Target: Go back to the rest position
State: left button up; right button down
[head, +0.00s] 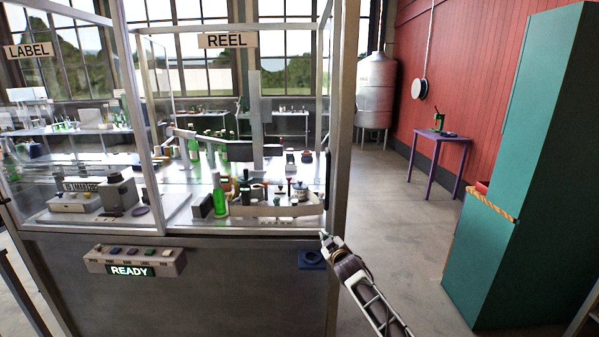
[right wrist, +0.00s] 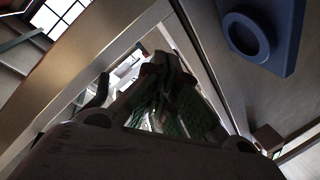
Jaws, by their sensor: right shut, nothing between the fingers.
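My right gripper (head: 325,238) shows in the head view at the lower right corner of the glass-walled machine (head: 180,275), in front of its post. It is shut and holds nothing. In the right wrist view its dark fingers (right wrist: 165,85) fill the middle, close to the machine's pale frame. My left gripper is in neither view.
A blue plate with a round ring (head: 311,259) is on the machine's front, just left of my right gripper; it also shows in the right wrist view (right wrist: 285,30). A button box (head: 134,260) reads READY. A teal cabinet (head: 500,250) stands right. Open floor lies between.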

jog(key=s+d+f+m+g+h, duration=0.1)
jog(key=s+d+f, duration=0.2)
jog(key=f, duration=0.6)
jog(key=s+d+f+m+g, duration=0.1)
jog(key=s+d+f+m, duration=0.1)
jog(key=f, duration=0.6)
jog(key=s+d+f+m+g+h, duration=0.1)
jog(key=s+d+f+g, duration=0.15)
jog(key=f, duration=0.65)
jog(key=s+d+f+m+g, duration=0.1)
jog(key=s+d+f, duration=0.2)
jog(key=s+f, duration=0.65)
jog(key=s+d+f+m+g, duration=0.1)
jog(key=s+d+f+g, duration=0.15)
jog(key=s+f, duration=0.65)
jog(key=s+d+f+g+h, duration=0.1)
jog(key=s+d+f, duration=0.1)
jog(key=s+f, duration=0.75)
jog(key=s+d+f+g, duration=0.15)
jog(key=s+f, duration=0.45)
jog(key=s, duration=0.6)
jog(key=s+f+g, duration=0.2)
jog(key=s+f, duration=0.1)
jog(key=s, duration=1.2)
jog(key=s+f+m+g, duration=0.1)
jog(key=s+f+g, duration=0.1)
jog(key=s, duration=1.3)
jog(key=shift+s+f, duration=0.3)
jog(key=shift+f, duration=0.15)
jog(key=shift+w+a, duration=0.1)
